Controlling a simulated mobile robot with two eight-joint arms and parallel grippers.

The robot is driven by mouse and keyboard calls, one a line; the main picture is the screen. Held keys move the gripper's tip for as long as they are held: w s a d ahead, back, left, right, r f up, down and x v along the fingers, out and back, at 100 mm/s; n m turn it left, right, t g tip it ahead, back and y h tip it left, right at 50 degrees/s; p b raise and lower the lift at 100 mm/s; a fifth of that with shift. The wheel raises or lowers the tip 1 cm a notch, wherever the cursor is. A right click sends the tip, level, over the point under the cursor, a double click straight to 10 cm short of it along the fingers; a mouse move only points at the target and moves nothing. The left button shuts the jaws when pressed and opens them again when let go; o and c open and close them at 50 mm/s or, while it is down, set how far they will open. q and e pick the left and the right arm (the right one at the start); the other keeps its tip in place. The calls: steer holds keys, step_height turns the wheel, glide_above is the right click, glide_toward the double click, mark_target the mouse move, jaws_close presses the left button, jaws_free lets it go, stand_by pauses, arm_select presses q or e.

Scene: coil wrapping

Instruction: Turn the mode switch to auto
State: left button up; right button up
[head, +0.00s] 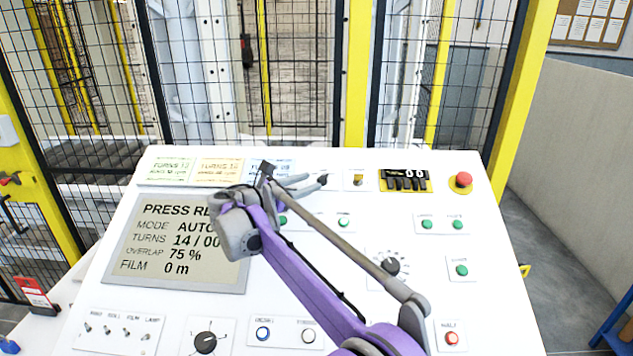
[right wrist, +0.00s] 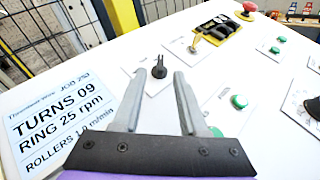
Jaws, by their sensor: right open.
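The mode switch appears to be the small black knob (head: 323,179) on a white plate in the upper middle of the sloping panel (head: 375,210). In the right wrist view the black knob (right wrist: 159,68) stands just beyond and between my fingertips; its label is not readable. My right gripper (head: 312,182) is open and empty, with its fingers reaching toward the knob; I cannot tell whether they touch it. It also shows in the right wrist view (right wrist: 161,78). The display (head: 175,245) reads MODE AUTO, partly hidden by my right arm. My left gripper is out of view.
Paper cards (head: 166,170) lie along the top left. Dials (head: 205,342) and green buttons (head: 461,270) are spread below. A mesh fence stands behind.

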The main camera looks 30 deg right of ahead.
steer(key=v, duration=0.6)
steer(key=shift+s+a, duration=0.1)
stand_by(0.3)
